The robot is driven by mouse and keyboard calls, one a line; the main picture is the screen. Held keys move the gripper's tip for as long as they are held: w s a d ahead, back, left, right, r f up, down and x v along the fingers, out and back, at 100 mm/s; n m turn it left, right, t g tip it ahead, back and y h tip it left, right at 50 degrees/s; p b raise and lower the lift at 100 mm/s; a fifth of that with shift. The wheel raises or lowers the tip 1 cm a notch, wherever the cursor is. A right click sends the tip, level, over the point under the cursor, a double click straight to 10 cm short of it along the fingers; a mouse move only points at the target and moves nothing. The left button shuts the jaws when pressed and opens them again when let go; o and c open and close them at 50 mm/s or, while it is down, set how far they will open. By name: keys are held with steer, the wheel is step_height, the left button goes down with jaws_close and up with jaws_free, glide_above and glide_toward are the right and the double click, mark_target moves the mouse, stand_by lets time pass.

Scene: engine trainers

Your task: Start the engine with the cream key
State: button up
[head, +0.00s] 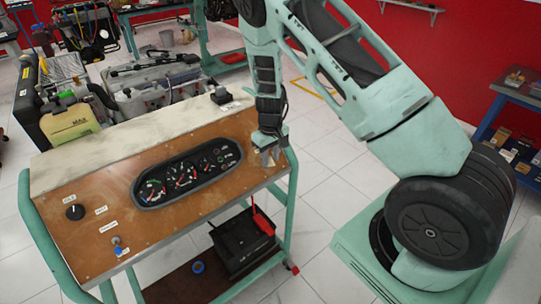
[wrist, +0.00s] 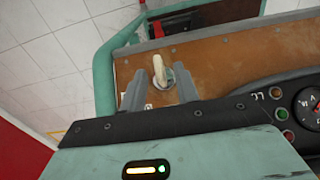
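The cream key (wrist: 158,67) stands in a round metal ignition lock (wrist: 168,78) near the end of the brown panel (wrist: 222,58). My gripper (wrist: 159,84) is over this end of the panel, with one finger on each side of the key. The fingers are apart, and a gap shows between them and the key. In the head view my gripper (head: 267,156) points down at the panel's right end and hides the key. The gauge cluster (head: 187,172) lies to its left.
A black button box (head: 221,95) stands on the pale top ledge. A black battery (head: 242,240) with a red clamp sits on the lower shelf.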

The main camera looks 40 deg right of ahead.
steer(key=shift+f, duration=0.4)
jaws_close()
